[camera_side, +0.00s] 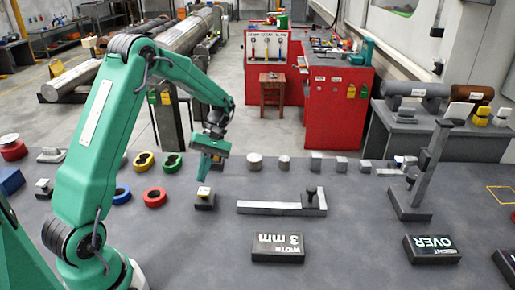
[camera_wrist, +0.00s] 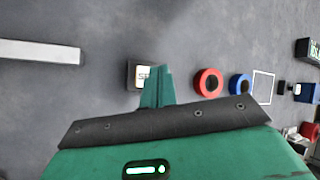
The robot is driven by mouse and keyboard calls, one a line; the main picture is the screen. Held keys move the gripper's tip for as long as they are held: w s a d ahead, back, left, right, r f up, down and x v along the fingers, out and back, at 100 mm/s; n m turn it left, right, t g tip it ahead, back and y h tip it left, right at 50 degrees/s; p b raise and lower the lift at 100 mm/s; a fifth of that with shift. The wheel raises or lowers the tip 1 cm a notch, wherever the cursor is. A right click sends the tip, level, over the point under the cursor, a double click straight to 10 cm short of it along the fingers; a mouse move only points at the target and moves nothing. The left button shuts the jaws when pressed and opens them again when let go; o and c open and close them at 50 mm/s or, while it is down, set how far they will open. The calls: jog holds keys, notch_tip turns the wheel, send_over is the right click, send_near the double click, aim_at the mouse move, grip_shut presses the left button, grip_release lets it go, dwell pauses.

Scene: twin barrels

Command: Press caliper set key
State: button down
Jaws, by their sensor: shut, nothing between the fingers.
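The set key (camera_side: 204,191) is a small pale cap on a dark base on the grey bench, left of the caliper. In the wrist view the set key (camera_wrist: 142,75) shows the letters "SE", and my fingers partly cover its right side. My gripper (camera_side: 204,177) is shut and empty, pointing down just above the key. In the wrist view my gripper (camera_wrist: 159,72) lies over the key's right edge; I cannot tell whether it touches. The caliper (camera_side: 268,207) is a grey bar with a block and dark knob. A black display (camera_side: 278,248) reads "WIDTH 3 mm".
Red (camera_side: 155,197), blue (camera_side: 122,195) and yellow rings lie to the left. Several small metal pieces line the back of the bench. A tall grey height gauge (camera_side: 428,170) stands at right, behind a display (camera_side: 432,249) reading "HEIGHT OVER". The front left bench is clear.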

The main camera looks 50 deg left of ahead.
aim_at(201, 193)
jog(key=shift+f, duration=1)
jog(key=shift+f, duration=0.95)
dwell(2.5)
jog(key=shift+r, duration=0.95)
jog(key=shift+r, duration=0.1)
jog(key=shift+r, duration=2.45)
jog(key=shift+d, duration=0.1)
